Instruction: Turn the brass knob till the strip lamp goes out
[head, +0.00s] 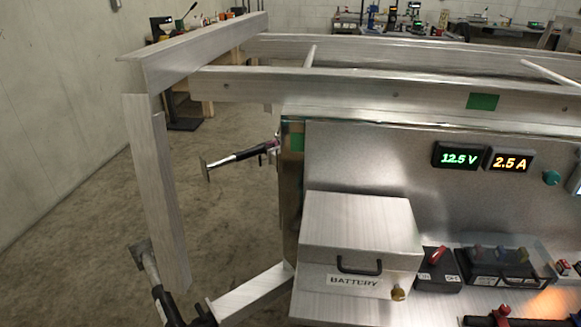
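A small brass-coloured knob (398,293) shows at the lower right front corner of the metal battery box (352,228). I cannot tell from here what it operates. A bright bluish piece (577,186) is cut off by the right edge of the head view; I cannot tell whether it is the strip lamp. An orange glow (548,299) falls on the metal shelf at the lower right; its source is not clear. Neither of my grippers can be made out in the head view.
A panel carries a green 12.5 V display (459,157), an orange 2.5 A display (510,159) and a teal button (551,177). Black battery gear (490,268) stands right of the box. Aluminium rails (390,88) cross above; open floor (80,240) lies left.

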